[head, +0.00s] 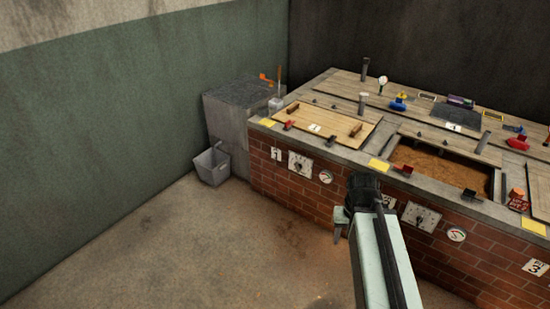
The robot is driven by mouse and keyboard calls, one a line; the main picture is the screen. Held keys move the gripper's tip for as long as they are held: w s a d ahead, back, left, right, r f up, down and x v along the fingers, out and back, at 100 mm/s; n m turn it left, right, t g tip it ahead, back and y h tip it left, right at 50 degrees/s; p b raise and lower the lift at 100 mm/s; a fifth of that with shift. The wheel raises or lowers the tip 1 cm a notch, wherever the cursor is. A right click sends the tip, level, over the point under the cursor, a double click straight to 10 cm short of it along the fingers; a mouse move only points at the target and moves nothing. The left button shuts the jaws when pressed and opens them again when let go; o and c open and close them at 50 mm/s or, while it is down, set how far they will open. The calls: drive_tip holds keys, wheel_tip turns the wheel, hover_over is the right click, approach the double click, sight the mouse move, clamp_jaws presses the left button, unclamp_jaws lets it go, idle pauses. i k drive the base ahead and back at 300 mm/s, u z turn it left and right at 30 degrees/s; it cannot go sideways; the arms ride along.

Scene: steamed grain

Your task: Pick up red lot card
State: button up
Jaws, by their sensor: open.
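A small red card with pale markings (518,205), which looks like the red lot card, is on the front ledge of the brick steamer bench (290,180) at the far right. A small orange-red piece (517,192) is right beside it. My gripper (340,228) is in front of the brick face, near the picture's middle, well to the left of the card and apart from it. It is open, and I see nothing between its fingers. The fingers are small and dark here. My arm hides part of the brick front.
An open bay of brown grain (440,168) lies between wooden lids such as the left one (325,118). Yellow cards (378,165), valves and small handles line the bench top. A grey bin (211,166) stands by a grey block (232,125). The floor (200,240) at left is clear.

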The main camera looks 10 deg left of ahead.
sight(517, 205)
drive_tip(key=z, duration=2.7)
drive_tip(key=i, duration=0.95)
drive_tip(key=u, duration=2.65)
